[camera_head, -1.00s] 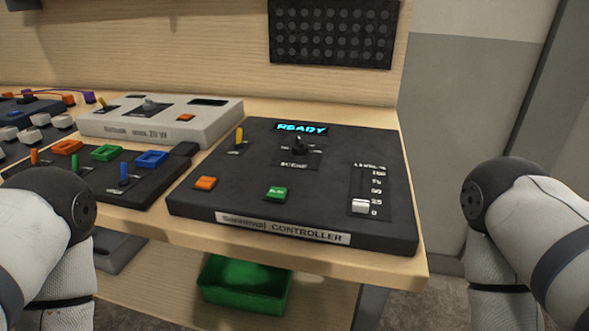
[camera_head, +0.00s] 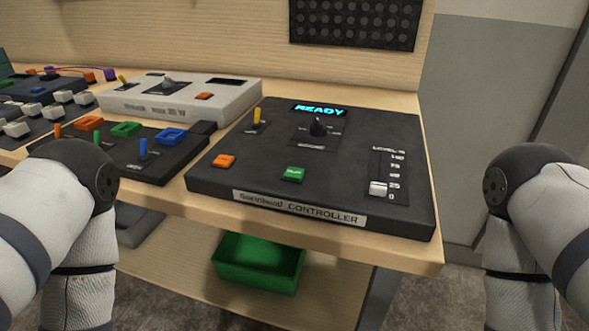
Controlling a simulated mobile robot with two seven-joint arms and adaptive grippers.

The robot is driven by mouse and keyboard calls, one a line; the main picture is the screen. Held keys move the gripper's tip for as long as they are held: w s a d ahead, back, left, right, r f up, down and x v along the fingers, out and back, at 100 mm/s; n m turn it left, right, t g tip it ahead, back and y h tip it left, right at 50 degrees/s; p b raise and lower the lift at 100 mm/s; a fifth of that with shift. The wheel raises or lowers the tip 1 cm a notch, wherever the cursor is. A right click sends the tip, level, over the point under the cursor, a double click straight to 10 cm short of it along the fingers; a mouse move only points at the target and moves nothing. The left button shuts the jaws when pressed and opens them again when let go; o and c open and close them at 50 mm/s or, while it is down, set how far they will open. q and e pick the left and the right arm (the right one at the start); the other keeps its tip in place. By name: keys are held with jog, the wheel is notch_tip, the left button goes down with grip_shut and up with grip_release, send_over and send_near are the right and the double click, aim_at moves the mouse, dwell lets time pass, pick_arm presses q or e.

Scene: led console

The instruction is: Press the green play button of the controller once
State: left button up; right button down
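The black controller (camera_head: 262,185) lies on the wooden table, its label reading CONTROLLER along the front edge. Its green play button (camera_head: 293,174) is near the front middle, to the right of an orange button (camera_head: 224,161). A lit display (camera_head: 320,109) reads READY. A black knob (camera_head: 318,126), a yellow toggle (camera_head: 257,117) and a white slider (camera_head: 378,188) low on its scale are on the same panel. My arms show at the left and right edges, apart from the controller; both grippers are out of view.
A green bin (camera_head: 258,264) sits below the table top. A perforated black panel (camera_head: 355,24) is on the back board.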

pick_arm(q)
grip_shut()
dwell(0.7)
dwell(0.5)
